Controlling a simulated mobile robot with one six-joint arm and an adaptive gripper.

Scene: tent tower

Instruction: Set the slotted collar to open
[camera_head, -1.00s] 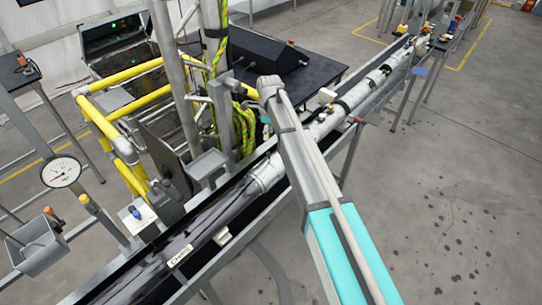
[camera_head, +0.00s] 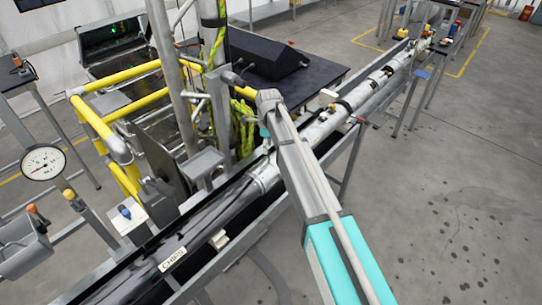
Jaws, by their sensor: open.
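My arm, teal and grey, reaches from the bottom right up to the middle of the head view. My gripper cannot be made out; the end of the arm past the grey joint is hidden behind the arm and the posts. A silver pipe runs diagonally in a trough. A pale silver band (camera_head: 265,176) rings it just left of my arm, where the dark section begins. I cannot tell whether this band is the slotted collar, and no slot or setting can be read. My arm covers the pipe just right of the band.
Yellow rails (camera_head: 100,125), grey upright posts and a green-yellow rope (camera_head: 243,125) stand behind the trough. A round gauge (camera_head: 42,162) and grey box (camera_head: 22,245) are at the left. A dark console (camera_head: 265,60) stands behind. The floor at right is open.

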